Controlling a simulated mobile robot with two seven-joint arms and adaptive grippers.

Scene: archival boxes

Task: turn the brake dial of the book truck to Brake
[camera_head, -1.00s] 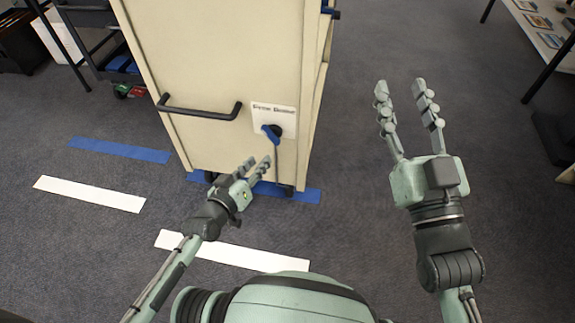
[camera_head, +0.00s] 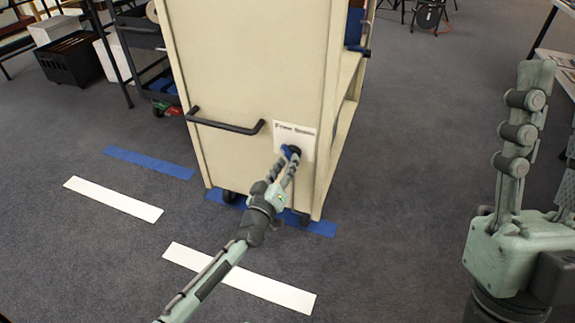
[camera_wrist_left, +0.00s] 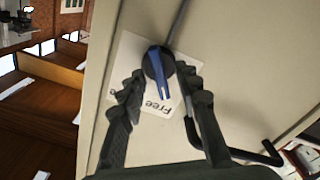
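The cream book truck (camera_head: 250,70) stands ahead, with a white label plate (camera_head: 303,135) on its end panel. The plate carries a round black dial (camera_wrist_left: 153,60) with a blue pointer (camera_wrist_left: 163,84). In the left wrist view the pointer aims at the word "Free"; the other word is mostly hidden. My left gripper (camera_head: 287,165) is at the dial and partly covers it in the head view. Its fingers are open, one on each side of the pointer, with gaps visible in the wrist view. My right gripper (camera_head: 550,125) is open and empty at the right, partly out of frame.
A black handle (camera_head: 225,124) sticks out of the end panel left of the dial. Blue (camera_head: 150,162) and white floor strips (camera_head: 112,199) lie around the truck. A dark cart (camera_head: 140,40) stands behind left. Open carpet lies right of the truck.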

